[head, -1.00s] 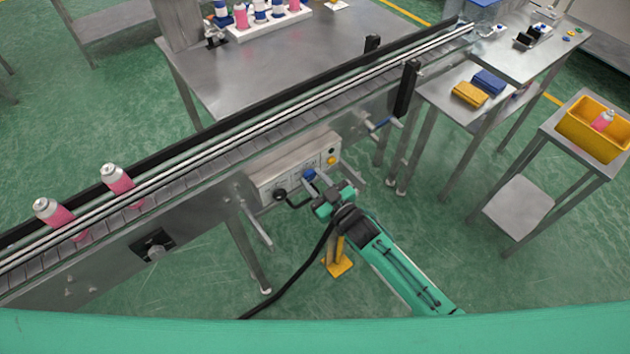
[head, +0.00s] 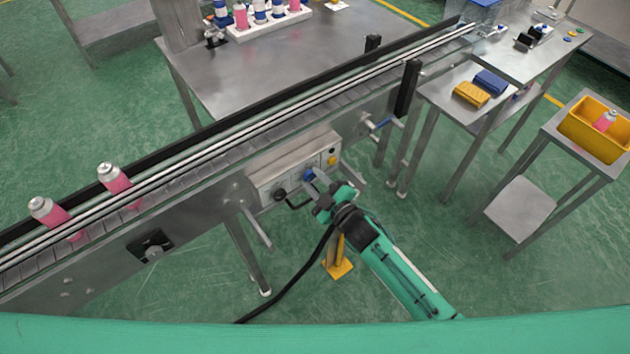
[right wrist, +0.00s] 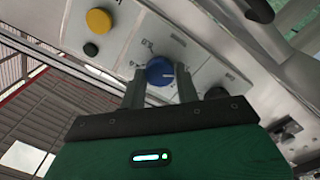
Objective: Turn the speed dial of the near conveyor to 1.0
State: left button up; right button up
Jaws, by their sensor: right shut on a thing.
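The near conveyor (head: 195,185) runs diagonally across the head view, with a control box (head: 292,172) on its near side. The blue speed dial (head: 309,174) is on that box's face. In the right wrist view the dial (right wrist: 160,71) is a round blue knob with a pale pointer line, with printed marks around it. My right gripper (head: 316,182) reaches the box from below right. Its two fingers (right wrist: 160,86) stand on either side of the dial and are shut on it. The printed numbers are too small to read. My left gripper is not in view.
A yellow button (right wrist: 98,20) and black knobs sit beside the dial on the panel. A yellow crate (head: 590,128) with a can is on a stand at right. Metal handles stick out near the box.

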dwell(0.3)
jog(key=o, duration=1)
jog(key=shift+s, duration=0.1)
jog(key=shift+b+v, duration=1.35)
jog(key=shift+v, duration=5.55)
